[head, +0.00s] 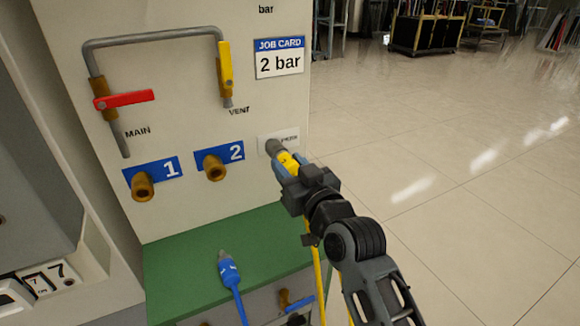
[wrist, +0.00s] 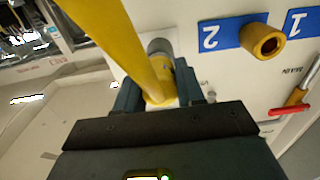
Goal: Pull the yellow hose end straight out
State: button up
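The yellow hose end (head: 288,161) points at the right side of the pale panel, its grey nose (head: 273,147) at a small white label plate. In the wrist view the yellow hose end (wrist: 160,72) sits between the two fingers, and its grey nose meets the panel. My gripper (head: 289,163) is shut on the yellow hose end, with a finger along each side. The yellow hose (wrist: 112,40) crosses in front of the left finger in the wrist view. The seat of the nose is partly hidden.
Brass ports 1 (head: 142,186) and 2 (head: 214,167) stick out to the left. Above are a red-handled valve (head: 125,99) and a yellow-handled valve (head: 225,65). A blue hose end (head: 228,270) lies on the green shelf (head: 185,275). Open floor (head: 440,150) lies right.

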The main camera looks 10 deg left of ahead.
grip_shut()
jog(key=shift+b+v, duration=0.5)
jog(key=shift+v, duration=2.1)
jog(key=shift+b+v, duration=0.85)
jog(key=shift+v, duration=2.05)
